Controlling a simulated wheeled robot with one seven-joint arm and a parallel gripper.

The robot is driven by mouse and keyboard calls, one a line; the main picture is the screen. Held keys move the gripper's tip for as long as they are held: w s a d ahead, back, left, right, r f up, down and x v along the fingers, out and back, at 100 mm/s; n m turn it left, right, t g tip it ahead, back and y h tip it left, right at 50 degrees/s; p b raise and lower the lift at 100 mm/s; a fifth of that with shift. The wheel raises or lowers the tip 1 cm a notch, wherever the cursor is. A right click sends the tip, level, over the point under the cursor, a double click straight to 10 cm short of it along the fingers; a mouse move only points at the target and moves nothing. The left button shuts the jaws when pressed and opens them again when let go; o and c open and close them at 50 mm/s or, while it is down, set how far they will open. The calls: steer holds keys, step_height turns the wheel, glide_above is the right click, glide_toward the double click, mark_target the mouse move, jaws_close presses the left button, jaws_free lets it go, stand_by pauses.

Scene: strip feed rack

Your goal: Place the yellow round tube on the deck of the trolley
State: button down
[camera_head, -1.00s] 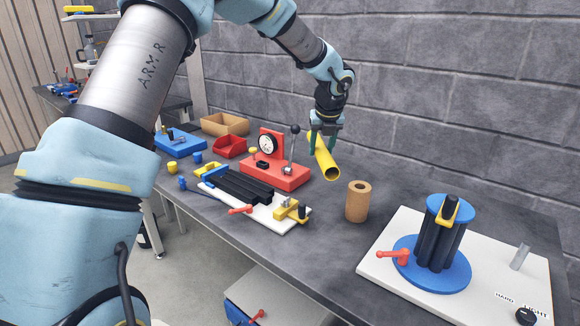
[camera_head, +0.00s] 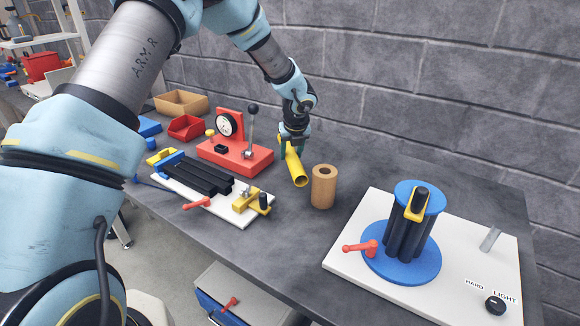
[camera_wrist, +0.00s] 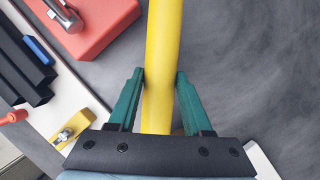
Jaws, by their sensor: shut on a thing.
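The yellow round tube (camera_head: 297,171) is held by my gripper (camera_head: 291,147) above the grey bench, its open end facing the camera. In the wrist view the yellow tube (camera_wrist: 161,70) runs between the two green fingers of my gripper (camera_wrist: 160,98), which are closed on it. In the head view the tube is tilted, and whether it touches the bench is hard to tell. I cannot identify a trolley deck for certain in these views; a white shelf unit (camera_head: 40,40) stands at the far left.
A brown cylinder (camera_head: 323,187) stands just right of the tube. A red fixture with dial and lever (camera_head: 235,155) is to its left. A white board with black strips (camera_head: 235,217) lies in front. A blue round rack (camera_head: 400,262) on a white plate (camera_head: 345,250) is at right.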

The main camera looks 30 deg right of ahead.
mark_target(291, 178)
steer(key=shift+f+p, duration=0.3)
steer(key=shift+f, duration=2.65)
